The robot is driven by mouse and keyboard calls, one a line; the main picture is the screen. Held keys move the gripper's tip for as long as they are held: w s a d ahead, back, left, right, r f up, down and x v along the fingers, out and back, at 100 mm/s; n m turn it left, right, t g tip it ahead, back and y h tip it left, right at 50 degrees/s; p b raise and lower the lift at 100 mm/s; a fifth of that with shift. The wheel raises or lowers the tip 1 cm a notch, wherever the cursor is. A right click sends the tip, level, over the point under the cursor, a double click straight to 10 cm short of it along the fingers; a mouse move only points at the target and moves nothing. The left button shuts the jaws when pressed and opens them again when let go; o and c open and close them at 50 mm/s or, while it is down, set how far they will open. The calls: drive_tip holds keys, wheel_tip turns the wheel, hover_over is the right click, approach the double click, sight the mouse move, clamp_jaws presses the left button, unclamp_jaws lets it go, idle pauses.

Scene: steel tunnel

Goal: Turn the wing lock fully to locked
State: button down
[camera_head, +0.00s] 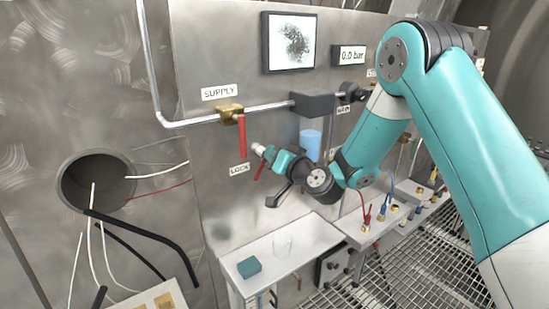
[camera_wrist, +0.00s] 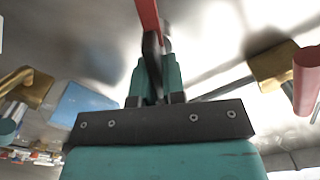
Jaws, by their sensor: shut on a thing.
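The wing lock shows as a small red wing (camera_head: 259,171) beside the LOCK label (camera_head: 239,169) on the steel wall panel. My gripper (camera_head: 267,156) is at the lock, its teal fingers covering most of it. In the wrist view the gripper (camera_wrist: 154,80) is shut on the lock, with a narrow dark part between the two fingers. A red bar (camera_wrist: 147,14) of the lock stands out beyond the fingertips, slightly tilted. The lock's hub and any position marks are hidden or too small to read.
A red-handled brass valve (camera_head: 240,130) hangs just above-left, under the SUPPLY label (camera_head: 219,92). A grey box (camera_head: 314,103) sits on the pipe. A gauge reads 0.0 bar (camera_head: 351,56).

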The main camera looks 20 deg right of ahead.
drive_tip(key=m, duration=0.6)
drive_tip(key=shift+w+d+f+m+b, duration=0.15)
drive_tip(key=shift+d+f+m+b, duration=0.1)
drive_tip(key=shift+d+m+b, duration=0.1)
drive_tip(key=m, duration=0.5)
drive_tip(key=shift+f, duration=0.3)
drive_tip(key=c, duration=1.2)
unclamp_jaws()
drive_tip(key=shift+d, duration=0.1)
drive_tip(key=shift+f, duration=0.15)
